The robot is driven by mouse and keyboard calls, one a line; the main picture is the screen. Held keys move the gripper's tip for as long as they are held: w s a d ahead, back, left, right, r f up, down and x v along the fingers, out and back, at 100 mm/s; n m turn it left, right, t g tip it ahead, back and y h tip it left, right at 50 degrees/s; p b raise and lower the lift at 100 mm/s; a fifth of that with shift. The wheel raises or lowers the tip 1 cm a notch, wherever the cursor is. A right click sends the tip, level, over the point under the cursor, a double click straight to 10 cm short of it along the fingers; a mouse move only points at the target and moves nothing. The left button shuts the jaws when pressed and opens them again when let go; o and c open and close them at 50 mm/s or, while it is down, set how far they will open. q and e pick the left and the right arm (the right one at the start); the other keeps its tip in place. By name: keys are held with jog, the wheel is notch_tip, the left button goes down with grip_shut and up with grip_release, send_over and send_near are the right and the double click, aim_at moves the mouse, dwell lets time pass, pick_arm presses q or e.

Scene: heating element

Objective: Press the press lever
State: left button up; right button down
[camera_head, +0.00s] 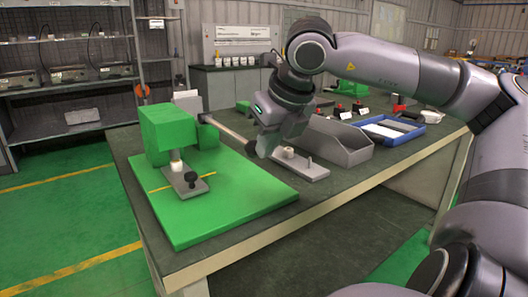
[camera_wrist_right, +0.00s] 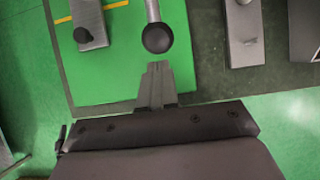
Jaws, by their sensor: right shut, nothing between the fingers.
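The green press (camera_head: 168,128) stands on a green base plate (camera_head: 240,185) on the workbench. Its metal press lever (camera_head: 228,131) sticks out to the right and ends in a black ball knob, which shows clearly in the wrist view (camera_wrist_right: 158,38). My right gripper (camera_head: 263,151) is by the knob. In the wrist view its fingertips (camera_wrist_right: 158,66) are together and empty, just below the knob in the picture, with a small gap seen between them. A grey fixture with a white part and a black knob (camera_head: 191,177) sits under the press head. My left gripper is not in view.
A grey metal plate with a peg (camera_head: 312,170) lies right of the base plate. A grey open bin (camera_head: 345,142) and a blue tray (camera_head: 392,128) stand farther right. The front of the green base plate is clear.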

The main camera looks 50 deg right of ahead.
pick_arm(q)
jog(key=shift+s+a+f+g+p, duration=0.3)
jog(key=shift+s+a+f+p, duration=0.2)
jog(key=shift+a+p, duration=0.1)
pick_arm(e)
jog(key=v, duration=0.9)
jog(key=shift+s+r, duration=0.25)
jog(key=shift+s, duration=0.05)
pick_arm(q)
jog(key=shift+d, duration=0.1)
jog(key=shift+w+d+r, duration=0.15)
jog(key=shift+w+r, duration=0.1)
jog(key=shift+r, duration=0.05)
